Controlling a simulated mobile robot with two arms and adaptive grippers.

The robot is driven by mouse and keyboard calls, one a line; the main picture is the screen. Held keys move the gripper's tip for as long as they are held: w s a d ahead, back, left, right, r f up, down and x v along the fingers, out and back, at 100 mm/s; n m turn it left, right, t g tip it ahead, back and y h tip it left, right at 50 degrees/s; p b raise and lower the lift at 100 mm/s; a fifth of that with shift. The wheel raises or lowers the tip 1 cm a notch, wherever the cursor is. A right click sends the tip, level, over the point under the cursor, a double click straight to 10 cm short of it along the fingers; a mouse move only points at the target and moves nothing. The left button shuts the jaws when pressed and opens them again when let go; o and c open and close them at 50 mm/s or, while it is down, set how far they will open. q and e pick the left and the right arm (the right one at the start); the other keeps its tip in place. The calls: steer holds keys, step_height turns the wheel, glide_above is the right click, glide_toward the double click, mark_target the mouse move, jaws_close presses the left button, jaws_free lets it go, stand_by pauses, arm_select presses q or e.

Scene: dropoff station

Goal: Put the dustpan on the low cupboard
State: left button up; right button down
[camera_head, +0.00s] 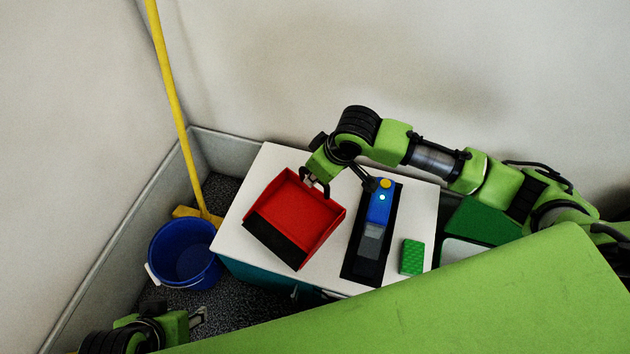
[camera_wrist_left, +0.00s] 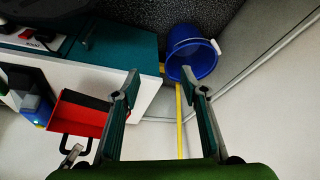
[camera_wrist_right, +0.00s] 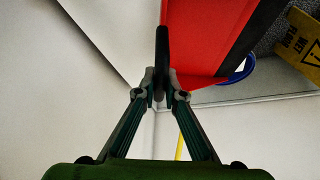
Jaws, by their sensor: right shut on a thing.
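The red dustpan (camera_head: 305,214) with a black front lip is at the left part of the white top of the low cupboard (camera_head: 262,172). I cannot tell whether it rests on the top or is just above it. My right gripper (camera_head: 318,186) is shut on the dustpan's dark handle at its back edge; the handle shows between the fingertips in the right wrist view (camera_wrist_right: 159,88). The dustpan (camera_wrist_left: 80,112) also shows in the left wrist view. My left gripper (camera_head: 198,318) is open and empty, low at the left, apart from the cupboard.
A blue device (camera_head: 380,207) on a black tray (camera_head: 356,265) and a green sponge (camera_head: 412,257) are on the cupboard top. A blue bucket (camera_head: 183,255) and a yellow broom (camera_head: 172,85) stand left of it. A wet floor sign (camera_wrist_right: 303,40) shows in the right wrist view.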

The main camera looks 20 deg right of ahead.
steer(key=w+d+f+b, duration=0.1)
steer(key=w+f+b, duration=0.3)
steer(key=f, duration=0.4)
steer(key=shift+d+f, duration=0.2)
steer(key=shift+f, duration=0.05)
steer(key=c, duration=2.1)
jaws_free()
arm_select(q)
steer(key=w+d+r+t+h, duration=0.1)
steer(key=w+d+r+t, duration=0.2)
steer(key=w+r+t, duration=0.2)
steer(key=w+d+r+t+h, duration=0.2)
steer(key=w+r+t, duration=0.4)
steer(key=w+r, duration=0.4)
steer(key=w+d, duration=0.1)
steer(key=w, duration=0.1)
steer(key=shift+w+d+m+t, duration=0.2)
steer(key=shift+w+m+t, duration=0.1)
steer(key=shift+w, duration=0.1)
arm_select(e)
steer(key=shift+w, duration=0.1)
steer(key=shift+r, duration=0.15)
